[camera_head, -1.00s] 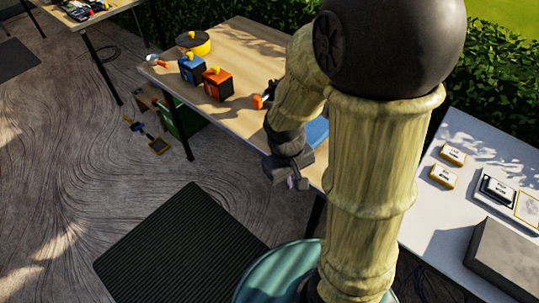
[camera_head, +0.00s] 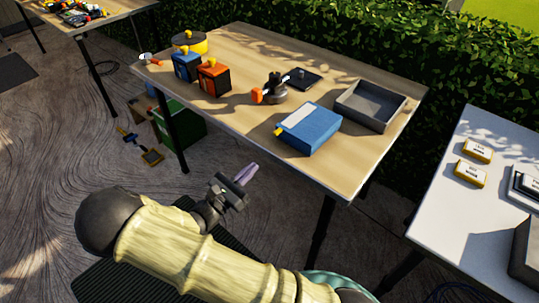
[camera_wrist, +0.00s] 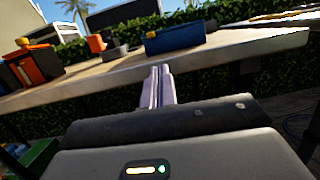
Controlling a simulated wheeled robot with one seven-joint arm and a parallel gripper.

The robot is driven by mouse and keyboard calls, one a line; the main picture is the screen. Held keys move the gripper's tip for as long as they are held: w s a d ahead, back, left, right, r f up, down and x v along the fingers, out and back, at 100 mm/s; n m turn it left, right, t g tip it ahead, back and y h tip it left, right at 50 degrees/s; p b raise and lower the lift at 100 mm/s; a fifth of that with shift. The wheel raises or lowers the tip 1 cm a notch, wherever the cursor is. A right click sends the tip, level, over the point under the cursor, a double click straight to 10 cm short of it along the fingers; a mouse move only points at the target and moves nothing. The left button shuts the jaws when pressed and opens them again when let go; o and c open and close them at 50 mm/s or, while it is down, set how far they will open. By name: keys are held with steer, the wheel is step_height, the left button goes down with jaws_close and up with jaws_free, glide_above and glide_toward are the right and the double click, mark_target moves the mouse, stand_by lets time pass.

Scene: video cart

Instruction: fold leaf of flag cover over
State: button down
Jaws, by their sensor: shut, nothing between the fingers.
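The likely flag cover is a blue, flat box-like thing (camera_head: 311,129) with a pale strip along its upper left and a small yellow tab at its left corner. It lies near the front edge of the wooden table (camera_head: 237,106). I cannot make out a separate leaf. My gripper (camera_head: 245,173) is shut and empty, in front of and below the table edge, apart from the blue thing. In the wrist view my gripper's fingers (camera_wrist: 157,84) are together, with the blue thing (camera_wrist: 175,37) beyond them on the table.
An open grey tray (camera_head: 341,105) stands right of the blue thing. A dark-and-orange tool (camera_head: 274,90) and a dark flat plate (camera_head: 305,78) lie behind it. Blue (camera_head: 186,65) and orange boxes (camera_head: 213,78) stand left. A white table (camera_head: 449,210) stands at right.

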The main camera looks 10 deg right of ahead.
steer(key=shift+w+a+t, duration=0.15)
steer(key=shift+a+t, duration=0.2)
steer(key=shift+t, duration=0.05)
steer(key=b+x, duration=0.1)
steer(key=x, duration=0.9)
steer(key=shift+f, duration=0.1)
